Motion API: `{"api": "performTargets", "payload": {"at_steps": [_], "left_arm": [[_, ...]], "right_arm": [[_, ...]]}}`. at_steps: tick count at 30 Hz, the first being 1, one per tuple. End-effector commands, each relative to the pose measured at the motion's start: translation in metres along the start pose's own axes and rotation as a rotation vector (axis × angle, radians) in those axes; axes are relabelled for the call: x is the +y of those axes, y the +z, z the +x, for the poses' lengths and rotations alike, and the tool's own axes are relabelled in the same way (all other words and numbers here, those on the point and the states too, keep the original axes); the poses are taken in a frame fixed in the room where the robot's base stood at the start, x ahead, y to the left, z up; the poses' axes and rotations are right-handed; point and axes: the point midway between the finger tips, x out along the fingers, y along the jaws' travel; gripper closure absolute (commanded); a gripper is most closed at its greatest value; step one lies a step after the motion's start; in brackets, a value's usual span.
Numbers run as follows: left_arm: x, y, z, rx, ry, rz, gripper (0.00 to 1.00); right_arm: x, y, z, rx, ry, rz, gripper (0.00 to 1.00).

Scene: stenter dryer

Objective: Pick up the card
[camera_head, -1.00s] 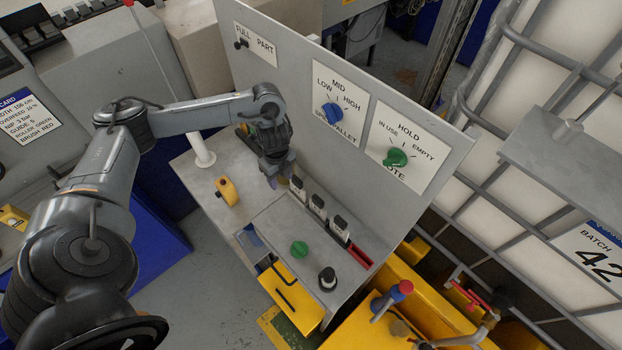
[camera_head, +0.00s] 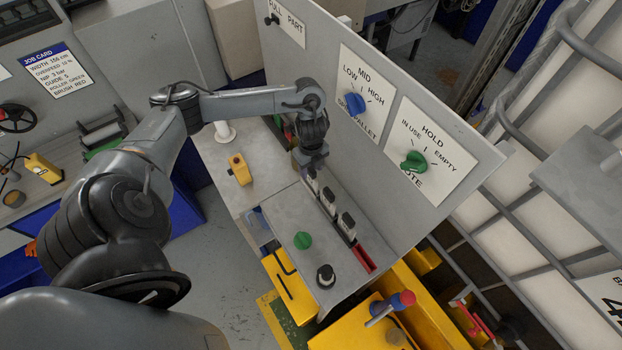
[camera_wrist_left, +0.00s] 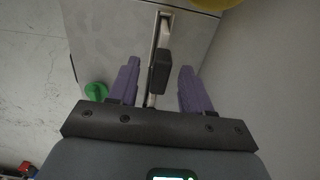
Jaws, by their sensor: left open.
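A white job card (camera_head: 58,72) with a blue header sits on the grey machine at the upper left in the head view, far from my grippers. My right gripper is not in view.
An upright grey panel (camera_head: 310,55) with blue and green knobs stands right beside my left gripper. A red-lined slot end (camera_head: 363,258) is at the near end.

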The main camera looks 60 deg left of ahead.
Motion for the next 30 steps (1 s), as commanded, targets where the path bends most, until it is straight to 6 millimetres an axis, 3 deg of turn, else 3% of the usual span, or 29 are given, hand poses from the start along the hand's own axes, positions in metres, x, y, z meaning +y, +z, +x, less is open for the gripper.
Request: {"api": "performTargets", "payload": {"at_steps": [9,20,30], "left_arm": [[0.001,0.0,0.039,0.001,0.004,-0.001,0.51],[0.0,0.001,0.046,-0.001,0.001,0.0,0.51],[0.0,0.0,0.046,0.0,0.001,0.0,1.0]], "right_arm": [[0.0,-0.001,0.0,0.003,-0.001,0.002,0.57],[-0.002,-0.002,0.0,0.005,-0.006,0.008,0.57],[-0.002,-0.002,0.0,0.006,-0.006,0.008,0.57]]}}
